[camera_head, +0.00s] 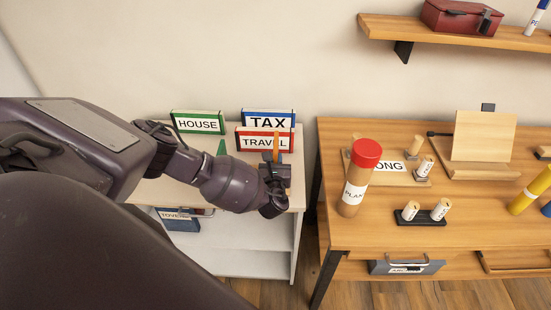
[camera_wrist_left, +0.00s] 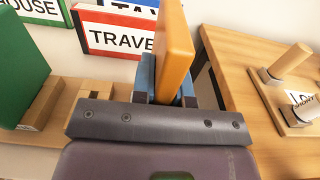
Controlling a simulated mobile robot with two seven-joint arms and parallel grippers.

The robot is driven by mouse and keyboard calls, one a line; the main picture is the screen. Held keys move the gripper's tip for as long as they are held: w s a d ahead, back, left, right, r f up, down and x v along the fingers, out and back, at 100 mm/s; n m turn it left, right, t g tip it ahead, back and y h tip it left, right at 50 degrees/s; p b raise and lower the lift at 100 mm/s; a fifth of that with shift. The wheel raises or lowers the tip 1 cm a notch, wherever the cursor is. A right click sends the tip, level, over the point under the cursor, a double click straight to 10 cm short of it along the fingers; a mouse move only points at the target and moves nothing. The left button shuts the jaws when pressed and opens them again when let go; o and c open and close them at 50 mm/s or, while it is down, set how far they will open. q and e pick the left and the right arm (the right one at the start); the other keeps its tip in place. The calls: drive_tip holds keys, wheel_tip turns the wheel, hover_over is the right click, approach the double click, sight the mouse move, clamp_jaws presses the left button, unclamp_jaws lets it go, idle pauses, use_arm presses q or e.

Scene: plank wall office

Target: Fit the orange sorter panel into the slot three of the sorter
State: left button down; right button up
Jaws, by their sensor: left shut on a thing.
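My left gripper (camera_head: 272,172) is shut on the orange sorter panel (camera_head: 276,147), holding it upright over the right part of the white cabinet top. In the left wrist view the orange panel (camera_wrist_left: 176,45) rises between the fingers (camera_wrist_left: 166,92). Its lower edge is hidden by the gripper, so I cannot tell whether it touches the sorter. The wooden sorter (camera_wrist_left: 62,92) shows left of the gripper in the wrist view. A green panel (camera_wrist_left: 22,70) stands upright at its left, also visible in the head view (camera_head: 222,147). My right gripper is not in view.
Behind stand the HOUSE (camera_head: 198,122), TAX (camera_head: 268,117) and TRAVEL (camera_head: 262,142) signs. Right, across a narrow gap, a wooden desk (camera_head: 400,228) holds a red-capped PLAN tube (camera_head: 355,185) and several labelled pegs. A wall shelf (camera_head: 480,35) is above.

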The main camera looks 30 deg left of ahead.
use_arm(q)
drive_tip(key=shift+f, duration=0.5)
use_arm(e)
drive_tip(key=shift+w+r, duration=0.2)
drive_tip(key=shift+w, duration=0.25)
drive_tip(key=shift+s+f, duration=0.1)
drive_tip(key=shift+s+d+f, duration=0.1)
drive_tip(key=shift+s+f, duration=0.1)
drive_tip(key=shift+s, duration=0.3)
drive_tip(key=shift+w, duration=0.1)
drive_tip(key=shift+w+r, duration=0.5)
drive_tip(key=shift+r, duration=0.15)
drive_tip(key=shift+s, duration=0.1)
